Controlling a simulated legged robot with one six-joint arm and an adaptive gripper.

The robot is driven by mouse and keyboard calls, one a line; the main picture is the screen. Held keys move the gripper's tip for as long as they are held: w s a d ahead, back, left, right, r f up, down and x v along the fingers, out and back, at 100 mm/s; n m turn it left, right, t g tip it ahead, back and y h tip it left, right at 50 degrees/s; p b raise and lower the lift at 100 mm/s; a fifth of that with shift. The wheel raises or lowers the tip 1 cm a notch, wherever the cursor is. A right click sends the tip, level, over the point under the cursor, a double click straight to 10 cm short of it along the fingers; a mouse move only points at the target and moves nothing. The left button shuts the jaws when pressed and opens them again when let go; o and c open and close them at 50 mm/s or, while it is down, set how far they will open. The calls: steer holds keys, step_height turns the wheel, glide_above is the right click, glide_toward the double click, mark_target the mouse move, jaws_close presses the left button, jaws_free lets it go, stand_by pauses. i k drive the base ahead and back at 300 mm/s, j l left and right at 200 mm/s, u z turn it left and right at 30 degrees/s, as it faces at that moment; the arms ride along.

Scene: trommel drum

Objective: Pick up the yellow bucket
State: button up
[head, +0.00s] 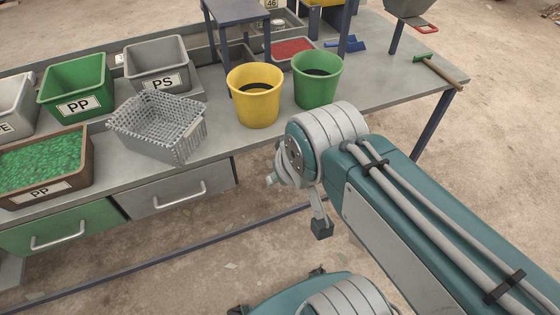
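The yellow bucket (255,97) stands upright on the grey workbench (222,147), near its front edge, with its open top showing a dark inside. A green bucket (317,80) stands just to its right. My arm comes in from the lower right, and its rounded joint is in front of the bench, right of and below the yellow bucket. What looks like one finger of my gripper (321,222) hangs below this joint with a dark block at its tip. The rest of the gripper is hidden, so its opening does not show. It is apart from the bucket.
A grey mesh basket (158,125) is left of the yellow bucket. Further left are a brown PP tray (85,182) of green flakes, a green PP bin (75,83) and a grey PS bin (157,62). A blue-grey stand (237,12) rises behind. A green-headed tool (437,70) lies right.

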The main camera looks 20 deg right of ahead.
mark_target(254, 88)
steer(key=i+j+u, duration=0.1)
steer(key=i+u, duration=0.3)
steer(key=i, duration=0.55)
